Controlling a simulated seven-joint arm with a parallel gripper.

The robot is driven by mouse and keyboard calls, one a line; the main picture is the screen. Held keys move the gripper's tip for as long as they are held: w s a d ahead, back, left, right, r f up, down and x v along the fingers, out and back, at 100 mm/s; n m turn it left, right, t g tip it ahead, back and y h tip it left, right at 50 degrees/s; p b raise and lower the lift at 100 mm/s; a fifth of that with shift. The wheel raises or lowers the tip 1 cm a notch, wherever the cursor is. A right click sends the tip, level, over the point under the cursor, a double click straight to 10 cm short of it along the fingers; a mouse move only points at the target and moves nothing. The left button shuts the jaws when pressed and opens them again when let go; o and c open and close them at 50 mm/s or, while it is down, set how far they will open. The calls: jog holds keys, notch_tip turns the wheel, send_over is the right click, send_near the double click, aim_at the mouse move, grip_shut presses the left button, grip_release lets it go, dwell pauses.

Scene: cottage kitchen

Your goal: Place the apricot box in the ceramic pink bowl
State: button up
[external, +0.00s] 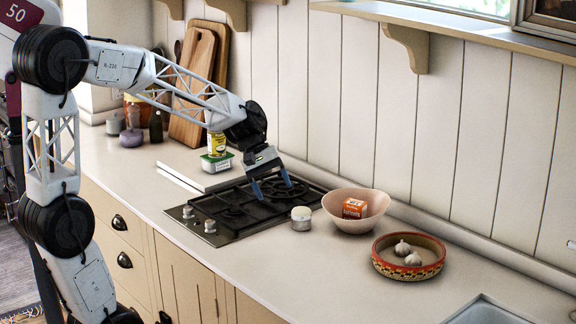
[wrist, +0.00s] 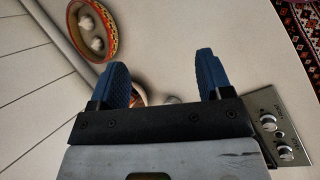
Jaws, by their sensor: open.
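The small orange apricot box (external: 354,208) sits inside the pink ceramic bowl (external: 371,222) on the counter, right of the stove, with its top showing above the near rim. My gripper (external: 272,188) is above the stove, left of the bowl and apart from it, with its blue fingers spread and nothing between them. In the wrist view my gripper (wrist: 161,68) shows two separated blue fingers. A bit of orange shows beside the left finger there, mostly hidden; I cannot tell for sure that it is the box.
A patterned red bowl (external: 376,265) holding garlic stands right of the pink bowl. A small white-lidded jar (external: 301,219) stands between stove and pink bowl. A green-and-white tub (external: 216,162) with a yellow can (external: 216,144) is behind the stove.

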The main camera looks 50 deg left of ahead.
jog(key=s+f+m+t+y, duration=0.1)
jog(key=s+m+y, duration=0.5)
jog(key=s, duration=1.6)
jog(key=shift+s+a+f+m, duration=0.15)
jog(key=shift+s+f+m, duration=0.3)
jog(key=shift+m, duration=1.85)
